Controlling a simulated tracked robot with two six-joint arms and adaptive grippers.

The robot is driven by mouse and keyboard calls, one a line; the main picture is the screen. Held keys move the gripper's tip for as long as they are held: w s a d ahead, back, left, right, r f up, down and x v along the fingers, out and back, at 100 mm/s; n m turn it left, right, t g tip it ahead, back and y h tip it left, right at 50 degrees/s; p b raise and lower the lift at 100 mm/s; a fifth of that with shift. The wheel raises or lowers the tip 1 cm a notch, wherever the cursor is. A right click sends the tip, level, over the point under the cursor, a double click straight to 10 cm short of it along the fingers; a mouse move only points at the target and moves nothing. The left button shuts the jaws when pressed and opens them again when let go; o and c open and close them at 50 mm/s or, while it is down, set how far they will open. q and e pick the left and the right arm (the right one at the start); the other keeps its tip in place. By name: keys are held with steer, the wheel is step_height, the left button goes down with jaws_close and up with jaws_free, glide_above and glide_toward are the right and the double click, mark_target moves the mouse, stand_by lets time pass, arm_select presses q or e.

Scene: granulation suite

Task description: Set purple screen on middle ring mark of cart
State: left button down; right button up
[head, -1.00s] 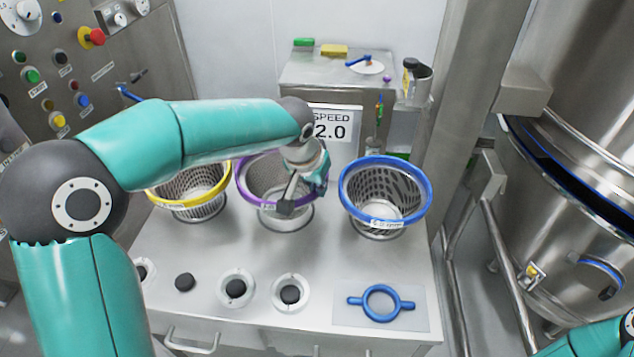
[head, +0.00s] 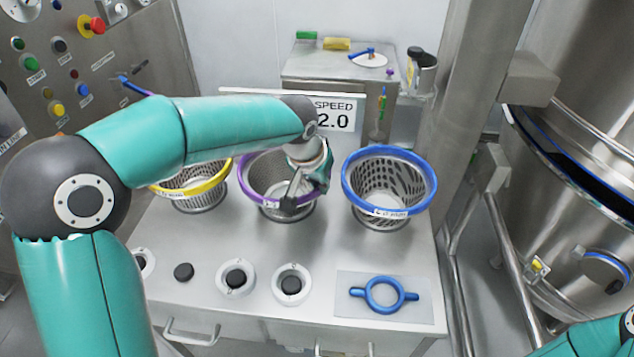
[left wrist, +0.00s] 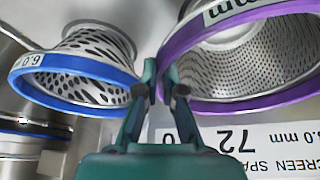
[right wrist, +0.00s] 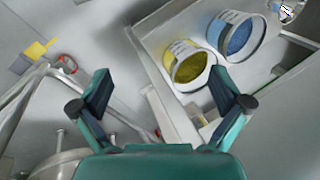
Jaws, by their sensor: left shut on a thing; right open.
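The purple screen (head: 262,168) is a perforated metal basket with a purple rim, between the yellow screen (head: 196,185) and the blue screen (head: 388,178) on the steel cart (head: 330,245). My left gripper (head: 297,190) is at its right front rim, and my arm hides part of it. In the left wrist view, my left gripper (left wrist: 162,82) is shut on the near edge of the purple rim (left wrist: 240,106), with the blue screen (left wrist: 75,78) to the left. The screen's base looks at cart level; its ring mark cannot be made out. My right gripper (right wrist: 165,98) is open and empty.
A blue two-handled ring (head: 384,294) lies front right. A sign (head: 335,115) stands behind the screens. A steel post and a large vessel (head: 590,130) are right.

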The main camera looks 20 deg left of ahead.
arm_select(q)
steer(key=c, duration=1.2)
jaws_free()
steer(key=v, duration=1.2)
